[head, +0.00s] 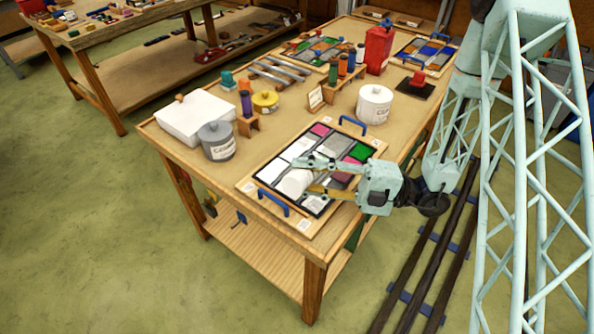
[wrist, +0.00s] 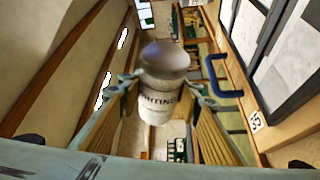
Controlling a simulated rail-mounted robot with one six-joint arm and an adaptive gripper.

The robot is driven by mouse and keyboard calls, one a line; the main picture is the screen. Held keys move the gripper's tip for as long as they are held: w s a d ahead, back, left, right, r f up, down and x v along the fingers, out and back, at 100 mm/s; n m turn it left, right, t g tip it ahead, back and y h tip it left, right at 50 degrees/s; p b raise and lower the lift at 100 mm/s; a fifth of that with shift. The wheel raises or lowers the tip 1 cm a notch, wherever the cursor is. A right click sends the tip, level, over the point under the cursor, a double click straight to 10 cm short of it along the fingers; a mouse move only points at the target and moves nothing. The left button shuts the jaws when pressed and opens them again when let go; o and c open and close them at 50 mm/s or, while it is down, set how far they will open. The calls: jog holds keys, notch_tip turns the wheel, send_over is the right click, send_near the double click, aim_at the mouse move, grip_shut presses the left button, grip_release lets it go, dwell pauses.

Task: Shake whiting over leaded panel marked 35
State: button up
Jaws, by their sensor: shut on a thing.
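My gripper (head: 304,177) is shut on a white shaker (head: 294,184), which sits between its fingertips over the near leaded panel. In the wrist view the gripper (wrist: 162,88) grips the shaker (wrist: 155,107), whose label reads WHITING; its grey top is blurred. The shaker looks tilted in the head view. The near panel (head: 325,143) has white, grey, pink and green panes between dark lines, in a wooden tray with two blue handles. The wrist view shows this panel (wrist: 297,60) at the right, with a tag 35 (wrist: 256,121) on its frame. No powder can be made out.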

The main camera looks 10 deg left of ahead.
jog(key=shift+s+d, duration=0.1)
jog(key=shift+d, duration=0.15)
jog(key=shift+w+d+r, duration=0.1)
jog(key=shift+w, duration=0.1)
jog(key=w+d+f+n+h+p, duration=0.1)
jog(key=w+d+n+h, duration=0.1)
jog(key=w+n, duration=0.3)
jog(key=w+d+f+n+t+h+p, duration=0.1)
jog(key=w+d+n+h, duration=0.1)
jog(key=w+n, duration=0.3)
jog(key=shift+w+d+f+n+t, duration=0.25)
jog(key=shift+w+d+n+t, duration=0.05)
jog(key=shift+w+d, duration=0.65)
dwell(1.8)
